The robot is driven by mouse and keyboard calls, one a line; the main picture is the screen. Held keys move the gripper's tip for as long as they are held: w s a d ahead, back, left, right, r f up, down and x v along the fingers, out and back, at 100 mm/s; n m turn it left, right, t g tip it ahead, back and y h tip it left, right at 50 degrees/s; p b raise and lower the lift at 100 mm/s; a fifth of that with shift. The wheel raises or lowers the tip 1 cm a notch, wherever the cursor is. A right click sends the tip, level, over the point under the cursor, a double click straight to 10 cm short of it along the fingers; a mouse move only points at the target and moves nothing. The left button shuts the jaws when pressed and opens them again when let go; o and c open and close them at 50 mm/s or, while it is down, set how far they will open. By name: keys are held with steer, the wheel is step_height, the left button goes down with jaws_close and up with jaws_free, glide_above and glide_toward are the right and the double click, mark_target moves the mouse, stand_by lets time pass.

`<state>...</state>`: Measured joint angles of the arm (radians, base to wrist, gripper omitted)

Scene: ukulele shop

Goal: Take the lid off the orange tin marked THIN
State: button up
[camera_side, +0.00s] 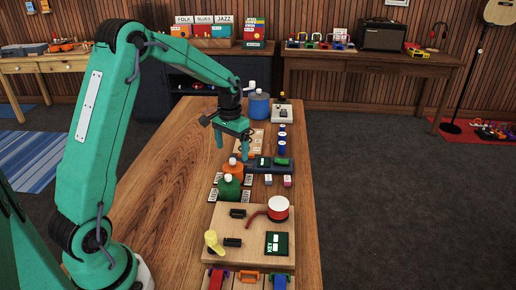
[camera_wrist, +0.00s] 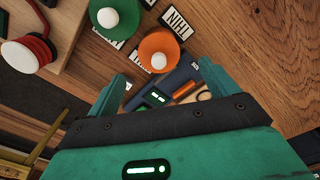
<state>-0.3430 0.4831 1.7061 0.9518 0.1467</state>
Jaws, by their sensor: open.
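The orange tin (camera_side: 233,167) stands on the wooden table, with its round orange lid and white knob on top. The wrist view shows the lid from above (camera_wrist: 149,46), with a card reading THIN (camera_wrist: 177,23) beside it. A green tin (camera_side: 229,188), also with a white knob, stands nearer the side camera, and its lid is at the top of the wrist view (camera_wrist: 104,8). My gripper (camera_side: 232,147) is open and empty, above and slightly beyond the orange tin. In the wrist view the lid lies just ahead of the gap between my fingertips (camera_wrist: 160,72).
Black and white cards (camera_side: 247,182) lie around the tins. A wooden board (camera_side: 219,222) with a red and white spool (camera_side: 278,207) is nearer. A blue container (camera_side: 259,106) stands farther back. The table's left side is clear.

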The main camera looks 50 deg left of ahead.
mark_target(232, 159)
steer(key=shift+d+f, duration=0.1)
steer(key=shift+f, duration=2.5)
steer(key=c, duration=1.1)
